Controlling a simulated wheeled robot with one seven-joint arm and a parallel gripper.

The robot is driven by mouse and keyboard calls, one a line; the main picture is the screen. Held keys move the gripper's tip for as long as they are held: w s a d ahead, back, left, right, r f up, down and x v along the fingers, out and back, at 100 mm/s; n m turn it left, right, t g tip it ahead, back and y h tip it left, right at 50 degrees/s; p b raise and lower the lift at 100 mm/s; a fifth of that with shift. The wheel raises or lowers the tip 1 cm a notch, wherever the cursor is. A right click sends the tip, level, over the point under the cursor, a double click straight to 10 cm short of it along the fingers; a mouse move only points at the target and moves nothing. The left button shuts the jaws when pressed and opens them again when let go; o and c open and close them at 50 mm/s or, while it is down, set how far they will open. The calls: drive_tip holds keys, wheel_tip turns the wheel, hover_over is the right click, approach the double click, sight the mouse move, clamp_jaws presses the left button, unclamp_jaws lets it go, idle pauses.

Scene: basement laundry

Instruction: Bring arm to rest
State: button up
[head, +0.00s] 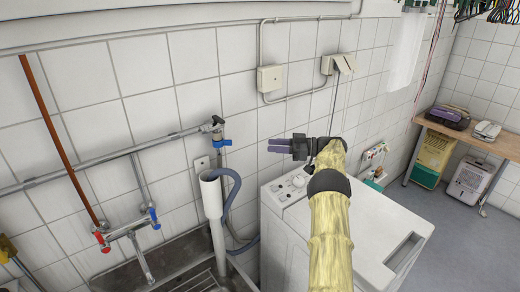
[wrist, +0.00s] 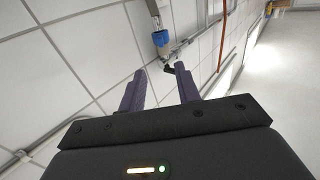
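My arm (head: 328,225) reaches up and forward in the head view, in front of the white washing machine. My gripper (head: 270,145) is at its end, in the air above the machine's control panel side, with its purple fingers pointing left. In the wrist view, the two fingers of my gripper (wrist: 160,76) stand apart with nothing between them, so it is open and empty. The arm hides part of the machine.
The washing machine (head: 385,225) stands against the tiled wall.

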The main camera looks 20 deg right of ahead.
drive_tip(key=v, duration=0.2)
drive_tip(key=shift+s+d, duration=0.1)
drive_tip(key=shift+d, duration=0.15)
drive_tip(key=w+r+m+t+h, duration=0.7)
drive_tip(key=r+m+t+h, duration=0.3)
drive_tip(key=r+t+h, duration=0.15)
drive_tip(key=s+a+f+m+g+h, duration=0.1)
drive_tip(key=s+a+f+g, duration=0.4)
drive_tip(key=s, duration=0.9)
drive_tip(key=s+a+f+m+g+h, duration=0.1)
drive_tip(key=s+a+f+g, duration=0.5)
drive_tip(key=s, duration=0.8)
drive_tip(key=s+a+f+m+g+h, duration=0.1)
drive_tip(key=s+a+f+g+h, duration=0.2)
drive_tip(key=s+a+f, duration=0.6)
drive_tip(key=s+g, duration=0.2)
drive_tip(key=s, duration=0.4)
drive_tip(key=shift+f, duration=0.25)
